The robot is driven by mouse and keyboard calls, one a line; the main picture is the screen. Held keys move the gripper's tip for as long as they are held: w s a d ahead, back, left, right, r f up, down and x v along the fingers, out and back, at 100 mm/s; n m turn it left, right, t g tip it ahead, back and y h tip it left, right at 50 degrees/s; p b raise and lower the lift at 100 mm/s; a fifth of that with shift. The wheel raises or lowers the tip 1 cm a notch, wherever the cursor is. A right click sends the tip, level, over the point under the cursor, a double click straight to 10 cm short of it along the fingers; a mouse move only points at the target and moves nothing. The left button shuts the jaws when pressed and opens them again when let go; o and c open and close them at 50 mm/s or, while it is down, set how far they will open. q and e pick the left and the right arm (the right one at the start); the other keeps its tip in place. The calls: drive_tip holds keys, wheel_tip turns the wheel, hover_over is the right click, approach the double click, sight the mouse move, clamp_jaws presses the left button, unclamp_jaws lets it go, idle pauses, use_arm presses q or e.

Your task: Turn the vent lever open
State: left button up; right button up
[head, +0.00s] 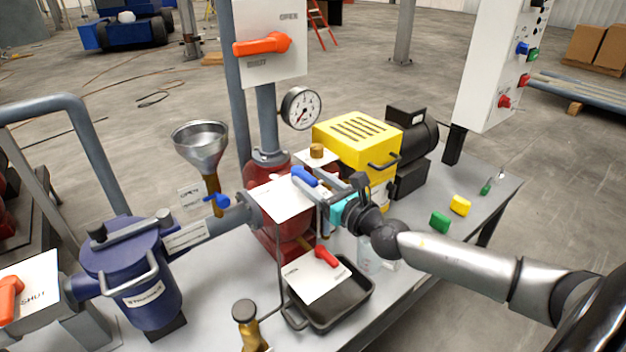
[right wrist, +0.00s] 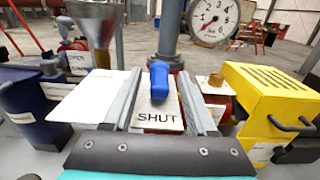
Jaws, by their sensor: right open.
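A blue lever (head: 305,176) sits by a white label plate (head: 280,200) on top of the red pump body, in the middle of the head view. I take it to be the vent lever. In the right wrist view the blue lever (right wrist: 159,80) stands between my fingers, above the printed word SHUT. My right gripper (head: 323,190) is open around it, with a finger on each side; in the wrist view gaps show between the lever and both fingers. The lever's pivot is hard to make out. My left gripper is not in view.
A yellow box (head: 358,140) with a motor stands just right of the gripper. A pressure gauge (head: 301,108) and a funnel (head: 201,145) rise behind. A red lever (head: 326,256) and a black tray (head: 335,315) lie in front. A blue strainer (head: 130,265) is at left.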

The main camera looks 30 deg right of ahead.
drive_tip(key=shift+c, duration=0.4)
clamp_jaws()
